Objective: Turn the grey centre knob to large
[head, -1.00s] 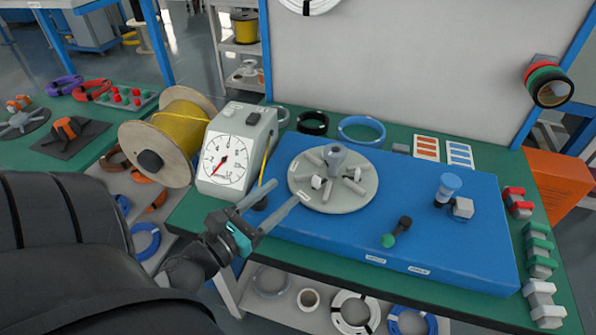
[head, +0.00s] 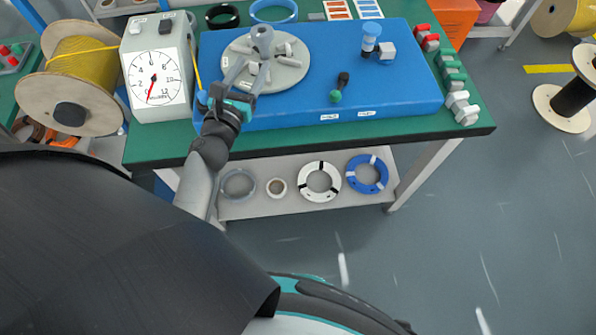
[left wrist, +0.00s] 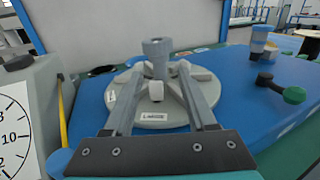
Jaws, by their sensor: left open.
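In the left wrist view the knob (left wrist: 157,50) rises just beyond and between the two fingertips (left wrist: 160,70). I cannot tell whether they touch it. A small pale block (left wrist: 156,91) on the disc shows between the fingers. My right gripper is not in view.
A dial gauge box (head: 157,72) and yellow wire spool (head: 75,75) stand left of the board. A black lever with a green knob (head: 337,94) and a blue-capped post (head: 371,35) stand to the right. Several red, green and white blocks (head: 455,80) line the right edge.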

